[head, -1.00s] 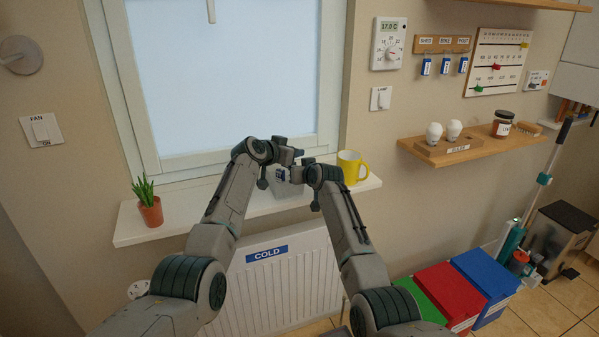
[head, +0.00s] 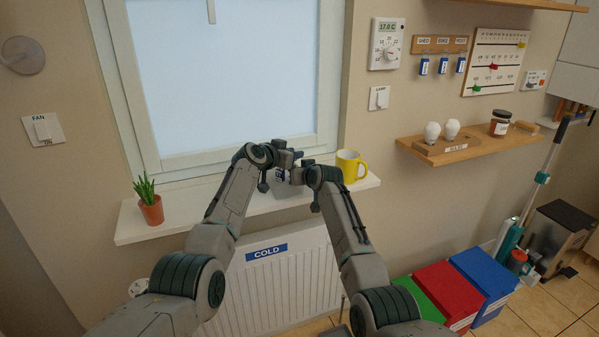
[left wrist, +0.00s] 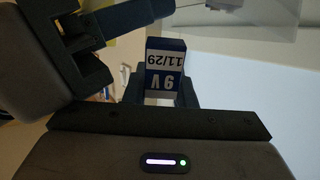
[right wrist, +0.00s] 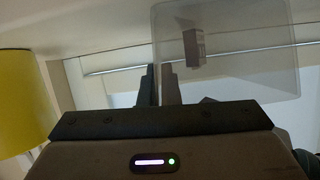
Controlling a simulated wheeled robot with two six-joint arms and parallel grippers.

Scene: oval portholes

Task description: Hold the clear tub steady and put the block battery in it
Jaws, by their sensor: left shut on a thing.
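The block battery (left wrist: 165,75), blue and white with "9V" and "11/29" upside down, is between the fingers of my left gripper (left wrist: 163,96) in the left wrist view. My left gripper also shows in the head view (head: 291,158), over the window sill and close to my right gripper (head: 318,176). The clear tub (right wrist: 250,65) is a faint see-through shape in the right wrist view. My right gripper (right wrist: 160,85) has its fingers close together at the tub's left edge, pinching its wall. A small dark block (right wrist: 193,47) shows in or through the tub; I cannot tell which.
On the white sill (head: 190,222) stand a potted plant (head: 149,203) at the left and a yellow mug (head: 350,166) just right of my grippers. The window (head: 225,80) is behind. A radiator (head: 275,290) is below the sill. A wooden shelf (head: 480,148) is farther right.

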